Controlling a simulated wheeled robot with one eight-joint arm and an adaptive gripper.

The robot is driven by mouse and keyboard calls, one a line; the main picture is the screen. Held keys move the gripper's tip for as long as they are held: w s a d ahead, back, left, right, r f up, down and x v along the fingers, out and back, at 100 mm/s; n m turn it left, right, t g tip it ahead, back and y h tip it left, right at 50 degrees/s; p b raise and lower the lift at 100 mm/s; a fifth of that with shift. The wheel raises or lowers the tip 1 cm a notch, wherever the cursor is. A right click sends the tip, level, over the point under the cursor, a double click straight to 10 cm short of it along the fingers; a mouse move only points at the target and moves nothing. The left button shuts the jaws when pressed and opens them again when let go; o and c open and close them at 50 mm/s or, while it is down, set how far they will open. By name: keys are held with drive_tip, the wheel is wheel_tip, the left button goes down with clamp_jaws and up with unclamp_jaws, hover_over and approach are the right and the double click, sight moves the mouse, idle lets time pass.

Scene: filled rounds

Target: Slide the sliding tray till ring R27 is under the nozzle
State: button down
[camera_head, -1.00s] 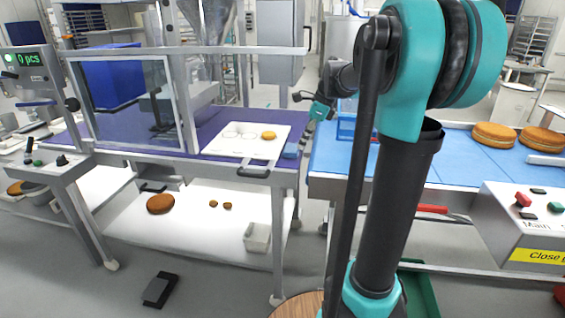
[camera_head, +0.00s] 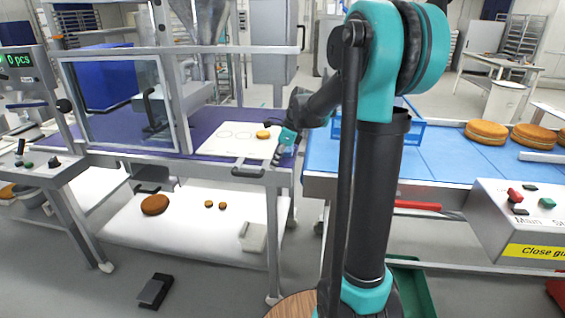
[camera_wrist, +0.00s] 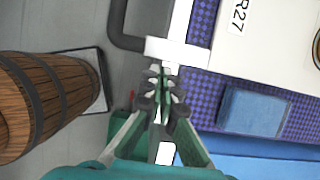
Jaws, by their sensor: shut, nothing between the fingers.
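The sliding tray (camera_head: 215,151) is a pale plate with round ring outlines and one bun (camera_head: 263,134) on it, on the purple tabletop. Its dark handle (camera_head: 248,173) sticks out over the front edge. In the wrist view the tray (camera_wrist: 275,50) carries the label R27 (camera_wrist: 238,15), with part of a ring at the right edge; the handle (camera_wrist: 124,35) is at top. My gripper (camera_head: 280,158) is shut and empty, right of the handle. In the wrist view its fingertips (camera_wrist: 163,72) are close to the handle's pale mount; contact is unclear. The hopper (camera_head: 210,30) stands behind; its nozzle tip is not clear.
A framed clear guard (camera_head: 120,100) stands at left. A blue conveyor (camera_head: 440,160) with cakes is at right. A gap separates the two tables.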

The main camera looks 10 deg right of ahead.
drive_tip(key=shift+a, duration=0.15)
drive_tip(key=w+a, duration=0.3)
drive_tip(key=a, duration=0.6)
drive_tip(key=w+a, duration=0.3)
drive_tip(key=a, duration=0.5)
drive_tip(key=w+a, duration=0.2)
drive_tip(key=a, duration=0.7)
drive_tip(key=shift+w+a, duration=0.35)
drive_tip(key=shift+w, duration=0.05)
drive_tip(key=shift+r, duration=0.15)
